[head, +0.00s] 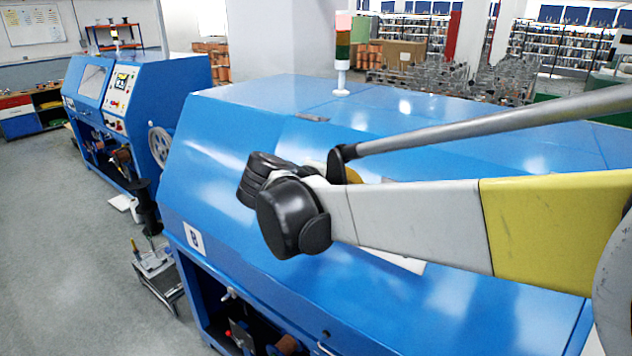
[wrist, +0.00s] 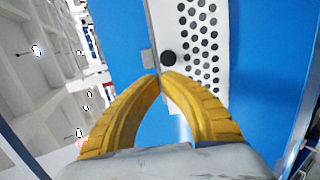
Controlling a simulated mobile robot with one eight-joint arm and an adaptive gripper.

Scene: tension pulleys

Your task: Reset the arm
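In the wrist view the two yellow fingers of my gripper (wrist: 160,76) lean in and their tips meet. The space between them is empty and shows blue surface. In the head view my arm reaches in from the right over the large blue machine (head: 240,140), with its black wrist joints at the middle. The gripper is mostly hidden behind them there. I cannot tell whether the tips touch the plate.
A second blue machine (head: 135,90) stands at the back left, with grey floor (head: 70,230) in front. A small cart (head: 157,270) stands beside the near machine. A signal light (head: 342,50) rises from its top. Shelves (head: 575,45) line the back.

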